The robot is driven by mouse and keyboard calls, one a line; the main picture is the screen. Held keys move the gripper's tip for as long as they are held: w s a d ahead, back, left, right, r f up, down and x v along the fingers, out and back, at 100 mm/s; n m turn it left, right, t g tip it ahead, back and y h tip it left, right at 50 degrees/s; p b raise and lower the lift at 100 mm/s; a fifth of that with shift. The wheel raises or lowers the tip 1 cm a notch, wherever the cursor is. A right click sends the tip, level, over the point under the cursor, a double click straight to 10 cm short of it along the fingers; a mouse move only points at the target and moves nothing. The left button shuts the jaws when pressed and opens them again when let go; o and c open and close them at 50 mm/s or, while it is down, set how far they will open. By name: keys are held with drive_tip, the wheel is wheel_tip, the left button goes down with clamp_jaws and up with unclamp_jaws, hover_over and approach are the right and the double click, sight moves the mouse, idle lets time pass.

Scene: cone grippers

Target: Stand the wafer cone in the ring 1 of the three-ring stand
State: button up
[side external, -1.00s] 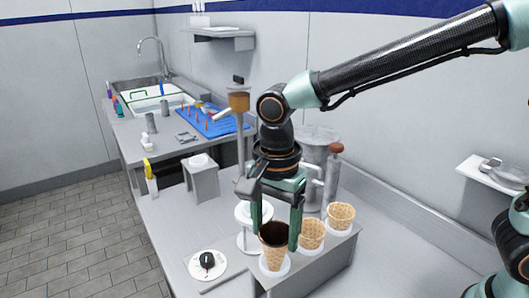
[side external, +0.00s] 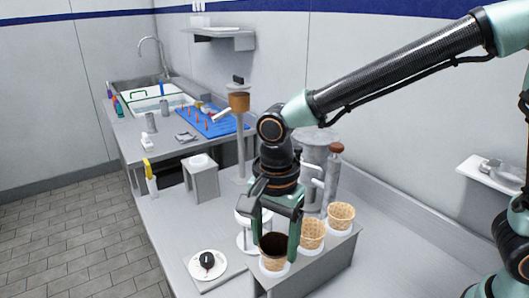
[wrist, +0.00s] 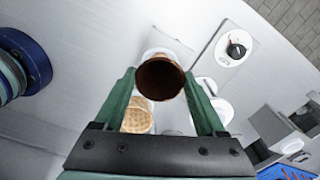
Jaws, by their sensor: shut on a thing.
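My gripper (side external: 275,248) is shut on the wafer cone (side external: 273,264), a tan cone with a dark brown inside. One finger is on each side of it. The cone stands about upright at the near left end of the grey three-ring stand (side external: 318,272), its lower part down in the white end ring (side external: 287,270). Its tip is hidden. In the wrist view the dark mouth of the cone (wrist: 160,80) shows between my fingertips. Two more cones, a middle one (side external: 311,236) and a far one (side external: 341,217), stand in the other rings.
A white two-tier holder (side external: 243,240) stands close behind my gripper. Metal canisters and a red-topped bottle (side external: 334,175) stand behind. The counter right of the stand is clear.

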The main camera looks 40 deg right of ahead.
drive_tip(key=shift+f, duration=0.45)
drive_tip(key=o, duration=0.8)
wheel_tip(320, 180, up, 12)
drive_tip(key=s+d+n+t, duration=0.1)
drive_tip(key=d+n+t, duration=0.1)
drive_tip(key=d+n, duration=0.4)
drive_tip(key=s+d+f+n+t, duration=0.1)
drive_tip(key=d+n, duration=0.6)
drive_tip(key=d, duration=0.7)
drive_tip(key=s+t, duration=0.1)
drive_tip(key=t, duration=0.1)
drive_tip(key=shift+s+d+f+n+t, duration=0.15)
drive_tip(key=shift+s+d+n+t, duration=0.05)
drive_tip(key=shift+s+n+t, duration=0.1)
